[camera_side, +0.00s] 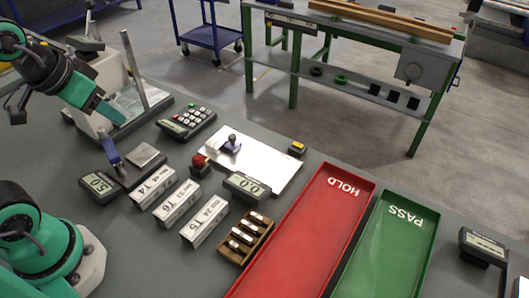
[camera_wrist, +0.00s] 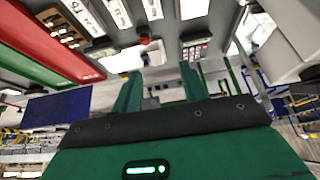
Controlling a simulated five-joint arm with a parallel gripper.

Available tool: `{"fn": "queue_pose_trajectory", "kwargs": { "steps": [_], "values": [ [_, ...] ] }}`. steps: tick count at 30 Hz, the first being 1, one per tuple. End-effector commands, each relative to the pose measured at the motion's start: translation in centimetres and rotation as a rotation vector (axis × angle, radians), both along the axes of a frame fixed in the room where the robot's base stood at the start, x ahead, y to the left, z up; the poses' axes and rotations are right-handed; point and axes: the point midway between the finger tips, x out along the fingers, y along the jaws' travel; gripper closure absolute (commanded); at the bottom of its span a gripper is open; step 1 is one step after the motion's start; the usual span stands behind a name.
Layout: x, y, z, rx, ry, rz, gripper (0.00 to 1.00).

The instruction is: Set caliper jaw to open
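No part is plainly marked as the caliper. A small blue upright lever-like piece (camera_side: 111,152) stands at the left of the side view, beside a grey square plate (camera_side: 145,155) and a dark readout (camera_side: 99,186) that seems to show 5.0. Another small blue piece with a dark knob (camera_side: 231,144) sits on a white plate (camera_side: 272,167). I cannot tell which is the caliper, or how its jaw stands. My gripper (camera_side: 112,112) is above the left of the table, near the grey stand. In the wrist view its two teal fingers (camera_wrist: 160,88) are apart with nothing between them.
A red HOLD tray (camera_side: 359,200) and a green PASS tray (camera_side: 424,228) lie at right. A red button (camera_side: 198,160), keypad box (camera_side: 187,121), second readout (camera_side: 248,186), white labelled blocks (camera_side: 178,203) and a wooden rack (camera_side: 262,232) crowd the middle. A grey stand (camera_side: 140,75) rises at back left.

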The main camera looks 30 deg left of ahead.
Motion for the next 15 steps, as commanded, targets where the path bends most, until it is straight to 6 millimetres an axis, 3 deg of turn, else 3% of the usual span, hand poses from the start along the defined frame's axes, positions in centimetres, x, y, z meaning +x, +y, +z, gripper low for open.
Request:
{"fn": "queue_pose_trajectory", "kwargs": {
  "steps": [8,15],
  "values": [
    [3.0,-0.6,0.6,0.003,0.063,-0.027,0.57],
    [7.0,-1.4,0.7,0.009,0.135,-0.060,0.57]
  ]
}}
